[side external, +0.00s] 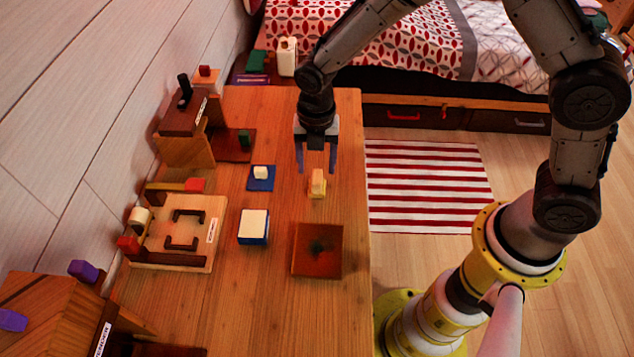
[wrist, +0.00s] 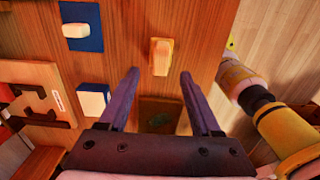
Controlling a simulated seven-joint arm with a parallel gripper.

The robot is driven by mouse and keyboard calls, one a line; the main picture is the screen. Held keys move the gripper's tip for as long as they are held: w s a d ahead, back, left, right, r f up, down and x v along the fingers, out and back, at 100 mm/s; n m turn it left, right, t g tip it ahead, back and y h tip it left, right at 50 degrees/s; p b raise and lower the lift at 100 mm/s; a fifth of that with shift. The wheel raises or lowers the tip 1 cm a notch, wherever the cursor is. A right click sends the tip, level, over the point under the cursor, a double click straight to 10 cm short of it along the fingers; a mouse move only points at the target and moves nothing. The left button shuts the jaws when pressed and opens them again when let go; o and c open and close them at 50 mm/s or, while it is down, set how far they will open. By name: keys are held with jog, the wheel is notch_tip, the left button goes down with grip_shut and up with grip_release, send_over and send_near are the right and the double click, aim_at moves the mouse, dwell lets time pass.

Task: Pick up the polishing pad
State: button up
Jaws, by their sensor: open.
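What looks like the polishing pad, a small cream-tan block with a raised upper part (side external: 318,183), sits on the wooden table right of centre. In the wrist view it (wrist: 161,56) lies just beyond the fingertips, roughly centred between them. My gripper (side external: 316,168) points down with its two purple fingers apart and nothing between them. It is above the table and slightly behind the pad in the side view. The fingers also show in the wrist view (wrist: 160,75). I cannot tell the exact height gap.
A dark red-brown square plate (side external: 304,265) lies in front of the pad. A blue-and-white box (side external: 253,226) and a blue pad with a white block (side external: 261,184) are to its left. A wooden tray (side external: 206,255) stands near the wall. The table's right edge (side external: 366,200) is close.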

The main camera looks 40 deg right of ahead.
aim_at(317, 176)
jog(key=shift+w+d+f, duration=0.1)
jog(key=shift+d+f, duration=0.05)
jog(key=shift+f, duration=1.35)
jog(key=shift+w+d+f, duration=0.1)
jog(key=shift+f, duration=1.35)
jog(key=shift+c, duration=0.3)
grip_shut()
